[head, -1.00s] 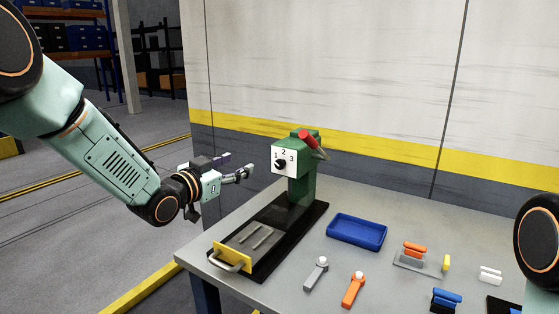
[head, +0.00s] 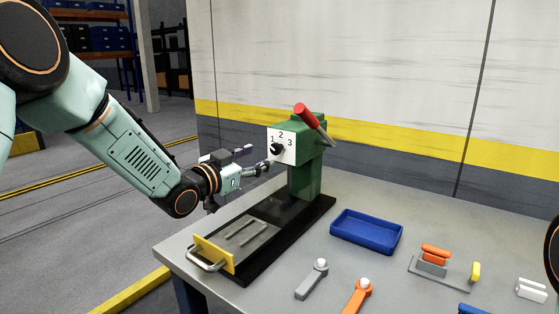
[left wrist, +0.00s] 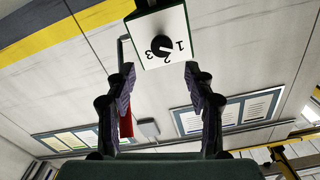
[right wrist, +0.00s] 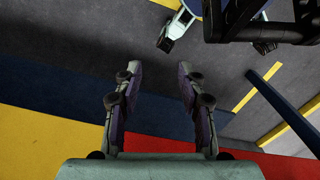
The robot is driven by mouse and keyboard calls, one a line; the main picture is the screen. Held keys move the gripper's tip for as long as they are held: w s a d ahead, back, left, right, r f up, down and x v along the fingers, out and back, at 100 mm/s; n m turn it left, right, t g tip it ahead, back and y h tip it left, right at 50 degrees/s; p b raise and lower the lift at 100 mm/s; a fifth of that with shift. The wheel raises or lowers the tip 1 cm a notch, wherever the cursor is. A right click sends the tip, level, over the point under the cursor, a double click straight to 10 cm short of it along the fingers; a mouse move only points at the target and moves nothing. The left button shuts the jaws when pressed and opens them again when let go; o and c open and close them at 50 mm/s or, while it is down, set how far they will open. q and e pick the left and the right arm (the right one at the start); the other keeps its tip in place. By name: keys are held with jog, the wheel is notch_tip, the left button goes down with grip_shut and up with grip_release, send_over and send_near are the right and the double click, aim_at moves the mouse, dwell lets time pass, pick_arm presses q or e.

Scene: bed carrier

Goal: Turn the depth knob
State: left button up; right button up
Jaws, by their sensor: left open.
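The depth knob (head: 277,148) is a round black knob on a white dial plate (head: 289,153) marked 1, 2 and 3, on the front of a green press (head: 305,178). My left gripper (head: 258,157) is open and empty, with its fingertips just to the left of the dial, apart from the knob as far as I can tell. In the left wrist view the knob (left wrist: 160,46) lies ahead, between and beyond the two open fingers (left wrist: 159,73). Its setting is hard to read. My right gripper (right wrist: 154,75) is open and empty in its wrist view, away from the press.
The press has a red-tipped lever (head: 306,115) and a black base with a yellow-fronted slide (head: 214,254). A blue tray (head: 368,234), a grey handle piece (head: 312,280), an orange one (head: 357,298) and a rack of coloured pieces (head: 441,270) lie to the right on the table.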

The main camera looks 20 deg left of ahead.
aim_at(275, 148)
pick_arm(q)
jog(key=x, duration=0.7)
jog(key=shift+w+a+f, duration=0.1)
jog(key=shift+a+f, duration=0.1)
jog(key=shift+a, duration=0.05)
jog(key=shift+d+r, duration=0.15)
jog(key=shift+r, duration=0.1)
jog(key=shift+d, duration=0.15)
jog(key=shift+w+f, duration=0.2)
jog(key=shift+w, duration=0.05)
jog(key=shift+c, duration=1)
jog(key=shift+s+r, duration=0.15)
jog(key=shift+s, duration=0.05)
jog(key=c, duration=0.5)
grip_shut()
